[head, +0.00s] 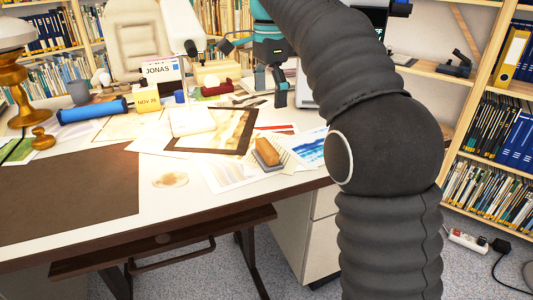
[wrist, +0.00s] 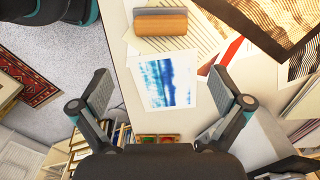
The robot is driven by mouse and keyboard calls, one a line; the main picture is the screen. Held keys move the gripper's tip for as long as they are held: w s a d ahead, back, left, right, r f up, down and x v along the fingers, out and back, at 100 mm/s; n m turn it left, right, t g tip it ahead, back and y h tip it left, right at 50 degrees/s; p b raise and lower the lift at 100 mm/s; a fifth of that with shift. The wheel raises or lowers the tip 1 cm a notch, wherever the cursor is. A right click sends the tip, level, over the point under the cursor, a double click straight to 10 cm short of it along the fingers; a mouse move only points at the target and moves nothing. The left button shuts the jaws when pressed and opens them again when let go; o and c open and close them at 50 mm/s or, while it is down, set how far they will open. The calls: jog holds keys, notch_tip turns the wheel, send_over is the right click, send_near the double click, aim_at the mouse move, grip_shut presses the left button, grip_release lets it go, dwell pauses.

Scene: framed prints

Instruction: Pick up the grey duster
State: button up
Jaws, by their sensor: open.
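The grey duster (head: 267,152) is a small block with an orange-brown wooden back and a grey pad. It lies on striped paper near the desk's front edge, left of a blue print (head: 308,146). In the wrist view the duster (wrist: 160,22) shows near the top middle, with its grey side along the upper edge. My gripper (wrist: 161,84) is open and empty, its two fingers wide apart. The duster is beyond the fingertips, roughly centred between them and not touched. The blue print (wrist: 163,83) shows between the fingers.
The white desk (head: 225,199) holds several loose prints, a dark-bordered print (head: 228,143), a blue roll (head: 92,110), a brass lamp (head: 22,105) and a dark mat (head: 70,195). Bookshelves (head: 490,150) stand at the right.

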aim_at(267, 145)
jog(key=f, duration=0.4)
jog(key=f+b, duration=0.1)
jog(key=f, duration=0.3)
jog(key=shift+w+a+f, duration=0.1)
jog(key=shift+a+f, duration=0.1)
jog(key=shift+f, duration=0.1)
jog(key=shift+a+f+b, duration=0.15)
jog(key=shift+f+b, duration=0.55)
jog(key=shift+f, duration=1.9)
jog(key=c, duration=0.8)
jog(key=shift+r, duration=0.1)
